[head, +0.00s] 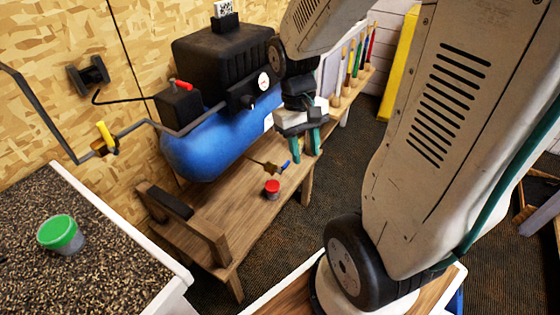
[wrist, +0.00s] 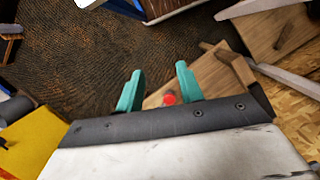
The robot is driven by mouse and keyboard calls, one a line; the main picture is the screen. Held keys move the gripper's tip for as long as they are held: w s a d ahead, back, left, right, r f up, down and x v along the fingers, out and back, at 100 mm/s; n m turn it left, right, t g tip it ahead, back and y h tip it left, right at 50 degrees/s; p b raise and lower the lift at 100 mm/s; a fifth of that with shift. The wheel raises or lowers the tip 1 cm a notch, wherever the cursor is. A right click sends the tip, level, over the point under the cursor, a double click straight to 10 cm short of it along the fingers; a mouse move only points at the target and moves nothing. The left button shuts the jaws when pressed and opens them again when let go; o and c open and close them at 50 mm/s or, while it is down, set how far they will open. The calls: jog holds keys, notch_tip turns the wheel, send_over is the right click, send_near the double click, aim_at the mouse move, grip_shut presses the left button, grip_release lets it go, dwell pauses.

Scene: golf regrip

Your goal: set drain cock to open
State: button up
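The drain cock (head: 270,168) is a small brass fitting with a blue lever (head: 286,165), low by the underside of the blue compressor tank (head: 205,145) in the head view. The lever's exact angle is too small to tell. My gripper (head: 305,156) has teal fingers spread apart with nothing between them. It is just right of the blue lever in the picture; I cannot tell whether they touch. In the wrist view my open fingers (wrist: 159,72) show, but I cannot make out the drain cock.
A red-lidded jar (head: 272,190) stands on the wooden bench (head: 235,225) below the cock; it also shows in the wrist view (wrist: 170,98). A wall pipe has a yellow-handled valve (head: 105,136). Brushes (head: 352,68) stand behind.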

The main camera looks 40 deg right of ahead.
jog(key=w+d+f+n, duration=0.1)
jog(key=w+d+f, duration=0.15)
jog(key=f, duration=0.25)
jog(key=w+d+f+n, duration=0.1)
jog(key=w+d+f, duration=0.1)
jog(key=d+f, duration=0.3)
jog(key=n+t, duration=1.8)
jog(key=t, duration=0.1)
send_near(283, 167)
jog(key=w+d+f, duration=0.1)
jog(key=w+d, duration=0.1)
jog(key=w, duration=0.3)
jog(key=w+f, duration=0.1)
jog(key=w, duration=0.6)
jog(key=shift+w+d+f+h, duration=0.3)
jog(key=shift+w+f, duration=0.05)
jog(key=shift+f, duration=0.05)
grip_shut()
